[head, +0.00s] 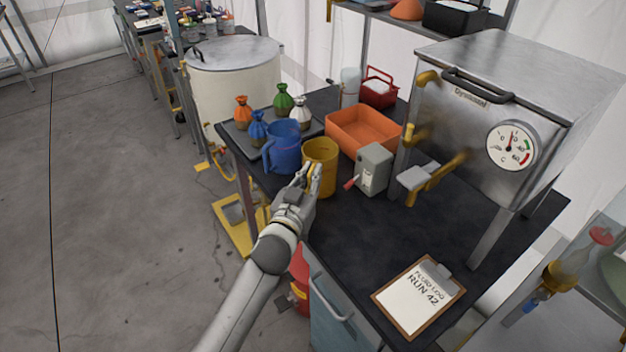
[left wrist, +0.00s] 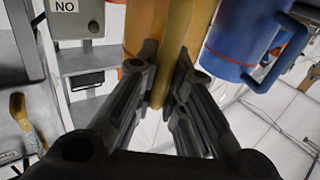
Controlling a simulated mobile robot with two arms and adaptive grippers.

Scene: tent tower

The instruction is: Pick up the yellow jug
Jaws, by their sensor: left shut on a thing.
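The yellow jug (head: 320,165) is near the table's left edge in the head view, just right of the blue jug (head: 284,148). My left gripper (head: 310,181) reaches it from the front and is shut on its near side, where the handle appears to be. In the left wrist view the gripper's fingers (left wrist: 160,85) close on a narrow upright yellow part of the yellow jug (left wrist: 145,30). The blue jug (left wrist: 250,40) shows close by on the right there. I cannot tell whether the yellow jug's base touches the table. My right gripper is in neither view.
A grey box with a red lever (head: 373,168) stands close right of the jug, with an orange tray (head: 350,143) behind. Several tied bags stand behind the blue jug. A steel oven (head: 500,110) is at right. The dark tabletop around the clipboard (head: 418,297) is mostly clear.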

